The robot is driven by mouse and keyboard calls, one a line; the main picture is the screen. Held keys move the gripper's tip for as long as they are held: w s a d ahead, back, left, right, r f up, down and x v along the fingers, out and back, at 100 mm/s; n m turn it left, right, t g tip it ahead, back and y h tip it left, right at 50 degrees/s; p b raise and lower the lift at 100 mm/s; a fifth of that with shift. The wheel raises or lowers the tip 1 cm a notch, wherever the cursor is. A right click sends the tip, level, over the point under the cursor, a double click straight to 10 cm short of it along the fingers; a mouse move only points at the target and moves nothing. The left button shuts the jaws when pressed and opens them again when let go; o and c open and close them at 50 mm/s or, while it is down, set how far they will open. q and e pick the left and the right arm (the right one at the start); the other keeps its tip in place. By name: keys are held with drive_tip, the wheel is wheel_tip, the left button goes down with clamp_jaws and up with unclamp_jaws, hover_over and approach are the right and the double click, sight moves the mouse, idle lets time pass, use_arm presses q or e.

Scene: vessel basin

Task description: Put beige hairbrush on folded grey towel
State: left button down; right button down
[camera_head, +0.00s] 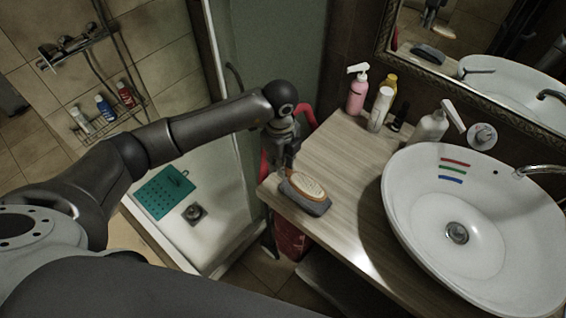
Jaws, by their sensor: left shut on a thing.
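The beige hairbrush (309,186), with an oval pale head and brown rim, is over the folded grey towel (317,208) near the front left corner of the wooden counter. It appears to rest on the towel, though a small gap cannot be ruled out. My left gripper (286,170) points down at the left end of the brush and is shut on it; the handle is mostly hidden by the fingers. My right gripper is not in view.
A white vessel basin (400,205) fills the right of the counter (340,232). A pink pump bottle (356,95), a white bottle (380,110) and a soap dispenser (430,128) stand at the back. The counter between towel and basin is clear. A red object hangs beside the counter's left edge.

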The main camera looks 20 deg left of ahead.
use_arm(q)
drive_tip(key=w+f, duration=0.1)
drive_tip(key=f, duration=0.1)
drive_tip(key=w+f+p, duration=0.1)
drive_tip(key=f, duration=0.1)
drive_tip(key=w+f, duration=0.1)
drive_tip(key=f, duration=0.1)
drive_tip(key=shift+a+p, duration=0.3)
drive_tip(key=shift+p, duration=0.05)
drive_tip(key=shift+f, duration=0.35)
drive_tip(key=shift+w, duration=0.1)
drive_tip(key=shift+f, duration=0.2)
drive_tip(key=c, duration=1.3)
unclamp_jaws()
